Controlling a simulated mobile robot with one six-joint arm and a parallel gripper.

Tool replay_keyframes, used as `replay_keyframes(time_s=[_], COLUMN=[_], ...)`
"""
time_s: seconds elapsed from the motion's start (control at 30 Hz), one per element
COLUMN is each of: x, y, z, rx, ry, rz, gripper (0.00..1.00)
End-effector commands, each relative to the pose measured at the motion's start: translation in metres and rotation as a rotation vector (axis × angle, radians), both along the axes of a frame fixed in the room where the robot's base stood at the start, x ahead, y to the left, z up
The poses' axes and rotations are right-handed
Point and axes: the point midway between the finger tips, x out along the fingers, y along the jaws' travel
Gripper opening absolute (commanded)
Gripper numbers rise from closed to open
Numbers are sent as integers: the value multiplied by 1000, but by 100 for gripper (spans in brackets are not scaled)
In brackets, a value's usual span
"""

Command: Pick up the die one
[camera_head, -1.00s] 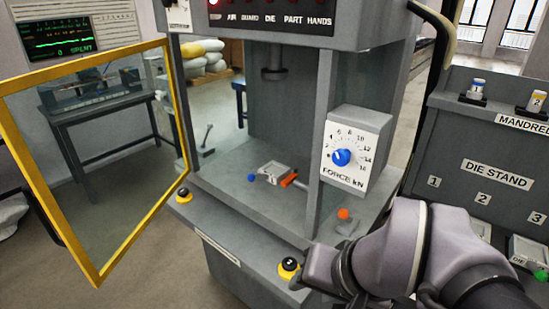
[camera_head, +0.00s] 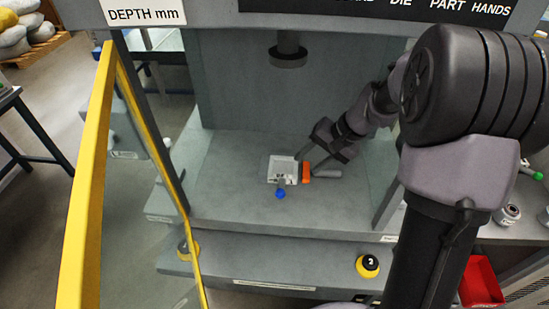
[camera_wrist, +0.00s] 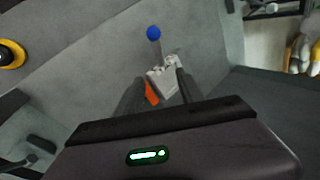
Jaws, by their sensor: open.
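A small pale grey metal block (camera_head: 283,167) lies on the press bed under the ram, with a short rod and blue ball (camera_head: 280,194) at its front. I take it for die one, but its label is too small to read. An orange piece (camera_head: 306,173) is at its right side. In the wrist view the block (camera_wrist: 168,84), blue ball (camera_wrist: 153,33) and orange piece (camera_wrist: 151,93) show ahead of my gripper (camera_wrist: 160,88). My gripper (camera_head: 313,164) is open at the block's right; its fingers appear on either side of the orange piece. Contact is unclear.
The press ram (camera_head: 288,55) hangs above the block. The yellow-framed guard door (camera_head: 88,165) stands open at left. A black-and-yellow button (camera_head: 367,266) is on the front ledge. A red bin (camera_head: 481,282) is at lower right. The bed's left side is clear.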

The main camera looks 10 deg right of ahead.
Motion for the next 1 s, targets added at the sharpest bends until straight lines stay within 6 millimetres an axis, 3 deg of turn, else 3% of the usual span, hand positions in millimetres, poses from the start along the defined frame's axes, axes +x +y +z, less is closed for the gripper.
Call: replay_keyframes(time_s=[0.03, 0.23, 0.47, 0.7, 0.9, 1.0], x=[4, 19, 26, 39, 40, 40], y=[8, 30, 40, 59, 60, 60], z=[-22, -68, -87, -124, -122, -122], rx=[2, 1, 0, 0, 0, 0], ry=[4, 5, 3, 2, 2, 2], rz=[4, 2, 2, 1, 0, 0], gripper=[45, 45, 45, 45, 45, 25])
